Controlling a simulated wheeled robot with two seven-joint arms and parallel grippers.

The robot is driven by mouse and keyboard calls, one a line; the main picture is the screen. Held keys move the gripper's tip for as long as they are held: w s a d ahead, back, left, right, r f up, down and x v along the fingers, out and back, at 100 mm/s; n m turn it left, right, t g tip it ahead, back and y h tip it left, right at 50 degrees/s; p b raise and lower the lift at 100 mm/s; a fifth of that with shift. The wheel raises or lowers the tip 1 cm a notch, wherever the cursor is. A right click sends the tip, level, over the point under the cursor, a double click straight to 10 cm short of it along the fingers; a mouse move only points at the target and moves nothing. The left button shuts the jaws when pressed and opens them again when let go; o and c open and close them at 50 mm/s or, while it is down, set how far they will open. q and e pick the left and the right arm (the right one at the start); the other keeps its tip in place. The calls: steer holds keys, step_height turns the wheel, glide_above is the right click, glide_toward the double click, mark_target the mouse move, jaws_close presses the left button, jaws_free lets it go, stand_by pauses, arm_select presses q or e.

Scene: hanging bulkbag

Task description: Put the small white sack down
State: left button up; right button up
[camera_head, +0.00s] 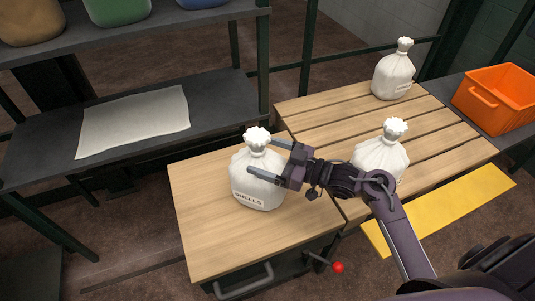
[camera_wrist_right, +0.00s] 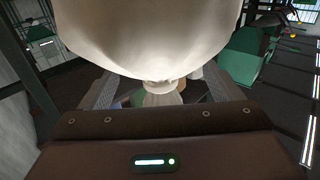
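A small white sack (camera_head: 257,181) with a tied neck and a label that seems to read "SHELLS" stands upright on the wooden top of a cabinet (camera_head: 215,240). My right gripper (camera_head: 259,157) reaches in from the right at the height of its neck. Its two fingers are spread, one on each side of the neck. In the right wrist view the sack (camera_wrist_right: 155,35) fills the top, and its neck lies between the fingers with a gap on both sides. My left gripper is not in view.
Two more white sacks, one at the back (camera_head: 394,76) and one partly behind my right arm (camera_head: 380,158), stand on a slatted wooden surface (camera_head: 330,108). An orange crate (camera_head: 498,98) is at the far right. A dark shelf at left holds a flat white cloth (camera_head: 135,122).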

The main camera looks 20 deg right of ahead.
steer(key=v, duration=1.2)
